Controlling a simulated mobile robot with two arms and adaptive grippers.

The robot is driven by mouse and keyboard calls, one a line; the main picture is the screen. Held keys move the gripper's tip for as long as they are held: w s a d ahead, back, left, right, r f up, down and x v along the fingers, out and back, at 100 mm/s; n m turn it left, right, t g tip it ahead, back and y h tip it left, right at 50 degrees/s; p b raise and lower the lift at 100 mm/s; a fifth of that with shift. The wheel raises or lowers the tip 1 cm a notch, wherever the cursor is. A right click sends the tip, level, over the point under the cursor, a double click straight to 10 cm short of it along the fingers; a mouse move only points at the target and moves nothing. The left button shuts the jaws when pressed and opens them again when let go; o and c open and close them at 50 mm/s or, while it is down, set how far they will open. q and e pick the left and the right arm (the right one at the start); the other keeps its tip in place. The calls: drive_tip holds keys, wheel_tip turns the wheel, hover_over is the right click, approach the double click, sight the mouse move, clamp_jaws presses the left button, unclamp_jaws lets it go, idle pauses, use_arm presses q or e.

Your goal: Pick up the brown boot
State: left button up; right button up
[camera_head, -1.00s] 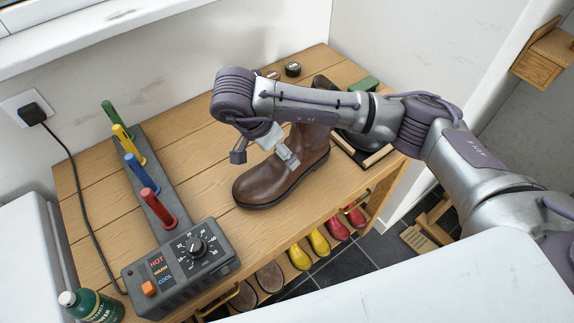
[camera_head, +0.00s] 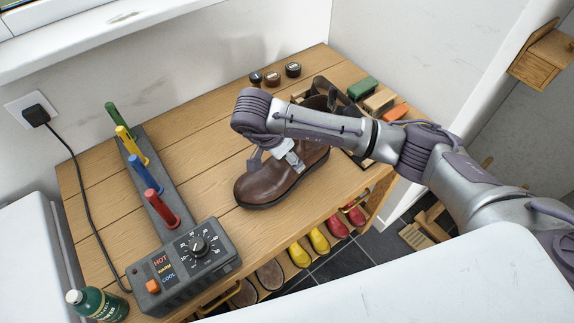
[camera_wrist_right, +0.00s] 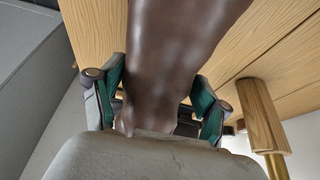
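The brown boot (camera_head: 262,187) stands upright on the wooden bench, its toe pointing to the lower left; my right arm covers part of its shaft. My right gripper (camera_head: 273,162) is down at the boot, its fingers apart on either side of it. In the right wrist view the boot's brown leather (camera_wrist_right: 170,60) passes between the two green-padded fingers (camera_wrist_right: 160,95). The fingers look open and very close to the leather; firm contact is not clear. My left gripper is not in view.
The bench (camera_head: 215,130) holds a boot dryer dial box (camera_head: 185,265) with coloured pegs at the left. Several small tins (camera_head: 272,79) and brushes (camera_head: 380,102) lie at the back right. A green bottle (camera_head: 97,304) stands lower left. Coloured wellies (camera_head: 319,242) stand below the bench.

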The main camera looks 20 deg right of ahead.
drive_tip(key=c, duration=1)
drive_tip(key=shift+w+r, duration=0.1)
drive_tip(key=shift+c, duration=0.8)
